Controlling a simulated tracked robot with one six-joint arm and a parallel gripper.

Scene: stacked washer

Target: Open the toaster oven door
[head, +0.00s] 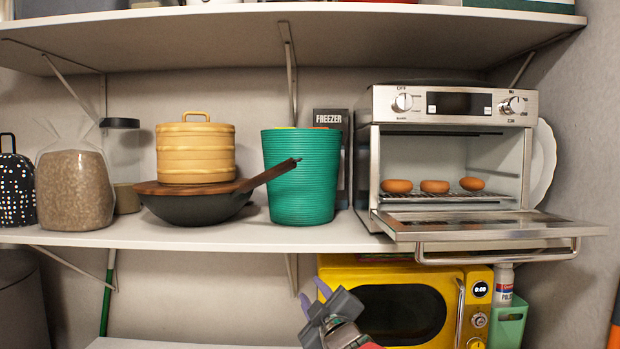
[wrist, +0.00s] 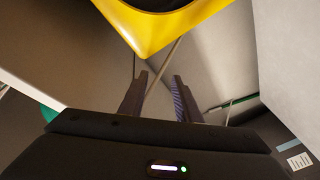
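The toaster oven (head: 455,108) stands on the right of the middle shelf in the head view. Its door (head: 480,226) is folded down to about level, past the shelf's front edge, and its bar handle (head: 497,258) hangs at the door's outer edge. Several brown rolls sit on the rack inside. My gripper (head: 313,299) is low in the head view, in front of the yellow microwave, below and left of the door and apart from it. In the wrist view my gripper (wrist: 160,90) has its two fingers apart with nothing between them.
The yellow microwave (head: 338,273) sits below the shelf; its corner also shows in the wrist view (wrist: 150,32). A green bin (head: 300,190), a wok (head: 190,206) with a long handle and a steamer (head: 195,152) stand left of the oven. Free room lies before the shelf.

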